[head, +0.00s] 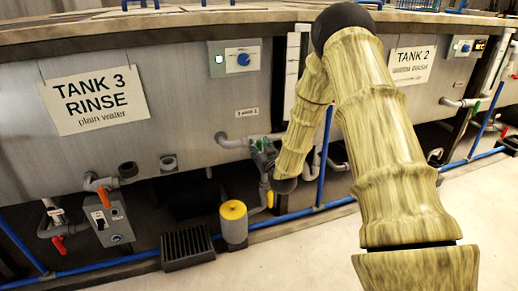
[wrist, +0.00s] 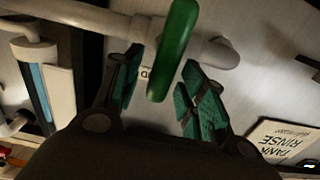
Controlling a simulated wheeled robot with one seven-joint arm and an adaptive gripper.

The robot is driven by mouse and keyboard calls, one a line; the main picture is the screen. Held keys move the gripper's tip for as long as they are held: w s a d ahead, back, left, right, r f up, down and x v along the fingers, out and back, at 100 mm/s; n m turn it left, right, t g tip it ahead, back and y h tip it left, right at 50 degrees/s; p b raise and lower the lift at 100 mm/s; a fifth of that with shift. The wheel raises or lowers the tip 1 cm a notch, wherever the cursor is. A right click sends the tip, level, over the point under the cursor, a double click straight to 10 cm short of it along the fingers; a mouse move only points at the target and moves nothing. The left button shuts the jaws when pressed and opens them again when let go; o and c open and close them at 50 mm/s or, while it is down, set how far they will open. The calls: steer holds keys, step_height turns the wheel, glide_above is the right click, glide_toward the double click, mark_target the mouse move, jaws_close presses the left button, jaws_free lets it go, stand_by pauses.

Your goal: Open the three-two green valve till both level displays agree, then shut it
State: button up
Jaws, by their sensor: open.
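A green valve handle (wrist: 174,50) shows in the wrist view on a pale pipe (wrist: 85,14). My gripper (wrist: 162,75) is open, its two green-padded fingers on either side of the handle's lower end; I cannot tell whether they touch it. In the head view my gripper (head: 263,152) is at the pipe between the tanks, and the green handle is not clear there. The Tank 3 sign (head: 95,99) is at left and the Tank 2 sign (head: 412,65) at right. White upright strips (head: 292,78) stand between them, partly behind my arm; no level reading is legible.
A yellow-topped cylinder (head: 234,222), a black grate (head: 187,247) and a grey switch box (head: 109,219) are low in front of Tank 3. A blue pipe (head: 330,205) runs along the base. The floor (head: 300,262) in front is clear.

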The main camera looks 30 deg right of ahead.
steer(key=shift+w+d, duration=0.1)
steer(key=shift+w, duration=0.25)
jaws_close()
